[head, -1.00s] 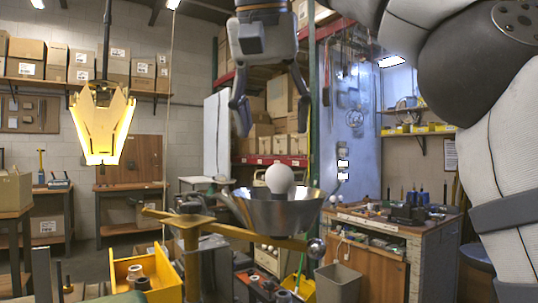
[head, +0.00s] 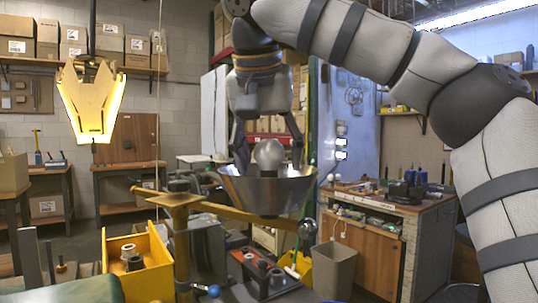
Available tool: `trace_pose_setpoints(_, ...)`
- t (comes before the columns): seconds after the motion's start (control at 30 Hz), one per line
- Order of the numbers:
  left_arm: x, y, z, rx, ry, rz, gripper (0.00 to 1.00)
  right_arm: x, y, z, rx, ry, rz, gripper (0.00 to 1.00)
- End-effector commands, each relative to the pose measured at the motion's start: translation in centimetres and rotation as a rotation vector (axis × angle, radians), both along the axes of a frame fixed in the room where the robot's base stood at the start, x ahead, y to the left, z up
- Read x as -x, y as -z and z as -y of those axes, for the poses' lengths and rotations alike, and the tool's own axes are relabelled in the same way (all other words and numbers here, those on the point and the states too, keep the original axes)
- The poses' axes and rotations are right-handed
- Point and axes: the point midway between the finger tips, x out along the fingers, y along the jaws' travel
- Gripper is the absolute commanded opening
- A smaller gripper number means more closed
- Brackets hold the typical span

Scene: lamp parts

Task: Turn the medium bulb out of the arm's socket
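My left gripper is not in view.
The arm rests on a brass post (head: 180,235) at left. A yellow bin (head: 148,268) with dark ring parts stands beside it. A lit angular lamp (head: 92,105) hangs at left. A workbench (head: 375,245) and a grey waste bin (head: 335,268) stand at right.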

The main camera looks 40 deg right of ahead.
Motion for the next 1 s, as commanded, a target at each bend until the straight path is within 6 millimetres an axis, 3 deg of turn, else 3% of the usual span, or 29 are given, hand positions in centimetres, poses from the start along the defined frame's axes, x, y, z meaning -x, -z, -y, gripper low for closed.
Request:
trace_pose_setpoints(0.03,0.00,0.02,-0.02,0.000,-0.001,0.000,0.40,-0.01,0.02,-0.01,0.000,0.000,-0.001,0.50)
trace_pose_setpoints(0.2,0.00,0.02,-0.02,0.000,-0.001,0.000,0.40,-0.01,0.02,0.00,0.000,0.000,-0.001,0.16)
trace_pose_setpoints(0.27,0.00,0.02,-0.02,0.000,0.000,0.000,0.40,-0.01,0.02,0.01,0.000,0.000,-0.001,0.16)
trace_pose_setpoints(0.3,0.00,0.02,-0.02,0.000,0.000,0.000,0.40,-0.01,0.02,0.01,0.000,0.000,-0.001,0.31)
trace_pose_setpoints(0.37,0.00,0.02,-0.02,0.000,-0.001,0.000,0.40,-0.01,0.02,0.02,0.000,0.000,-0.001,0.18)
trace_pose_setpoints(0.4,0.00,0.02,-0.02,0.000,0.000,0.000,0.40,-0.01,0.02,0.02,0.000,0.000,-0.001,0.16)
trace_pose_setpoints(0.5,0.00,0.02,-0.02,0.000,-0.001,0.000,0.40,0.03,0.03,0.11,-0.004,-0.047,-0.001,0.16)
trace_pose_setpoints(0.73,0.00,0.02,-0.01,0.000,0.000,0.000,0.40,0.02,-0.05,0.11,-0.005,-0.550,0.002,0.16)
trace_pose_setpoints(1.0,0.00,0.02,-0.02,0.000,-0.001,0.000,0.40,0.02,-0.07,0.05,0.000,-0.603,-0.003,0.16)
